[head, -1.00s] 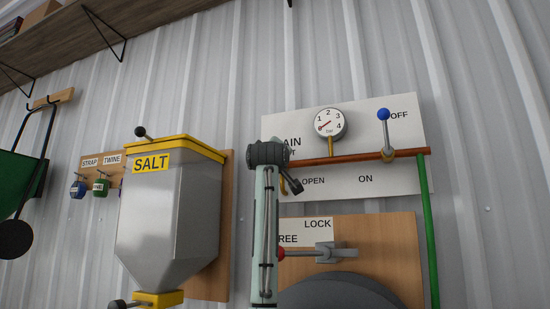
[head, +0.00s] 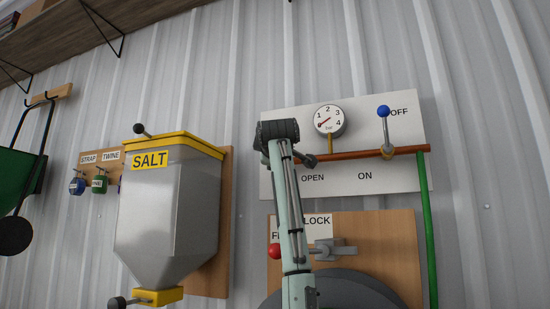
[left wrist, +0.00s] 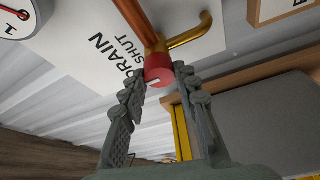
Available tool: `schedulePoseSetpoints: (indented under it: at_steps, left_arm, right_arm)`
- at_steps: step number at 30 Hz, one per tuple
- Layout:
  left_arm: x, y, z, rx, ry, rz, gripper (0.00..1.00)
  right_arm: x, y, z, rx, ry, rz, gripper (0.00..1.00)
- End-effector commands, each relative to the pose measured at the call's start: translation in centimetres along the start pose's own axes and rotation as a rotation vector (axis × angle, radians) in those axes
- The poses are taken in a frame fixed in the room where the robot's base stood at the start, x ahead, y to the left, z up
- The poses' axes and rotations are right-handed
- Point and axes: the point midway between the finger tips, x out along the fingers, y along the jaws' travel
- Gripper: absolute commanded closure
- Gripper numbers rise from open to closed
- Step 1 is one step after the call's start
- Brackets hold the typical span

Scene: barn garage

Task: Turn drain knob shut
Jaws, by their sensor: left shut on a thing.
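The red drain knob (left wrist: 158,72) sits at the end of the copper pipe, beside the brass spout (left wrist: 190,36) in the left wrist view. A short white mark shows on its face. The DRAIN SHUT lettering (left wrist: 112,62) is on the white panel to its left. My left gripper (left wrist: 163,82) is shut on the knob, one finger on each side. In the head view my left gripper (head: 308,160) is at the left end of the copper pipe (head: 365,154); its dark body hides the knob and the DRAIN lettering. OPEN stays readable below. My right gripper is out of view.
A pressure gauge (head: 329,119) and a blue-tipped lever (head: 384,125) stand on the pipe. Below is a wooden board with a red-ended latch (head: 330,250). The salt hopper (head: 165,210) hangs to the left. A green hose (head: 428,235) runs down at the right.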

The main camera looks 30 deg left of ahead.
Motion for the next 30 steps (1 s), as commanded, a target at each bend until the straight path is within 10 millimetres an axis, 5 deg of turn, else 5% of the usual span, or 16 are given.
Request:
schedulePoseSetpoints:
  at_steps: [7, 8, 13, 23, 30]
  left_arm:
    - [0.0, 0.0, -0.1, -0.003, 0.0, -0.001, 0.99]
    - [0.0, 0.0, -0.1, -0.003, 0.001, -0.001, 0.69]
    - [0.0, 0.0, -0.1, -0.002, 0.001, 0.0, 0.49]
    - [-0.3, 0.0, 0.0, -0.001, 0.0, 0.001, 0.49]
    - [-4.0, 0.1, 0.0, -0.003, 0.0, 0.004, 0.49]
  right_arm:
    - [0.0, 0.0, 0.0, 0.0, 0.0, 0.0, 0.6]
    - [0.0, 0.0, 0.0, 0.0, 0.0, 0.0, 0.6]
    - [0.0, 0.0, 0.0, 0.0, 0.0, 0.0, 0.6]
    - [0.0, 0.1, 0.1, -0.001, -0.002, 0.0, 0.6]
    - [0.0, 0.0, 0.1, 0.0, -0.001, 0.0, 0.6]
